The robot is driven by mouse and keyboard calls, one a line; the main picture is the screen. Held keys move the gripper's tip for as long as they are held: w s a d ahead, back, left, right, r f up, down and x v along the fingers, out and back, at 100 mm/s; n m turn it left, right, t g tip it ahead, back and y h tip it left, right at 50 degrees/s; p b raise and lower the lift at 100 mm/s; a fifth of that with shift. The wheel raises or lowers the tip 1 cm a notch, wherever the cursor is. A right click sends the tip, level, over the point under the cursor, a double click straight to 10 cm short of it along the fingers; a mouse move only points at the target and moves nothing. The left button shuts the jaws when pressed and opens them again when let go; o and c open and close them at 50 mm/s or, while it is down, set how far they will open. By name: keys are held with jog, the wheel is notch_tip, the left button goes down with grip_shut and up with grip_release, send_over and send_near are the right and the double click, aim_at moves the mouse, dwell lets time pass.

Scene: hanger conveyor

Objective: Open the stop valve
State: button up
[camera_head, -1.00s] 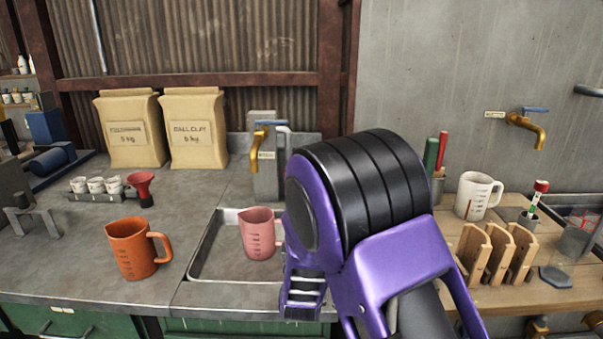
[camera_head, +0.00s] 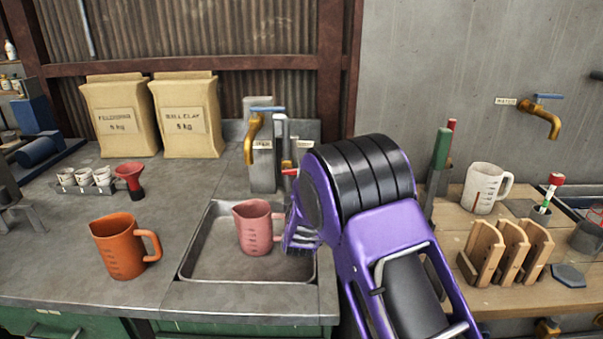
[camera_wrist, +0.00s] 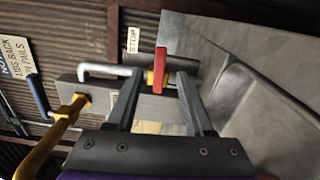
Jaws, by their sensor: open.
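The stop valve shows in the wrist view as a red handle (camera_wrist: 161,76) on a brass-coloured body, beside a small white STOP sign (camera_wrist: 133,40). In the head view a small red part (camera_head: 289,172), seemingly the same handle, shows just left of my purple wrist. My gripper (camera_wrist: 158,82) is open, with its two grey fingers on either side of the red handle in the wrist view. The handle appears between the fingertips; whether either finger touches it I cannot tell. In the head view my wrist hides the fingers and most of the valve.
A pink jug (camera_head: 255,228) stands in the sink tray (camera_head: 205,255), left of my wrist. A brass tap (camera_head: 252,135) on a grey post is behind it. An orange jug (camera_head: 122,247) stands left. Wooden racks (camera_head: 500,252) and a white jug (camera_head: 484,190) stand right.

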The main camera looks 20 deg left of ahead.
jog(key=shift+x, duration=3.55)
grip_shut()
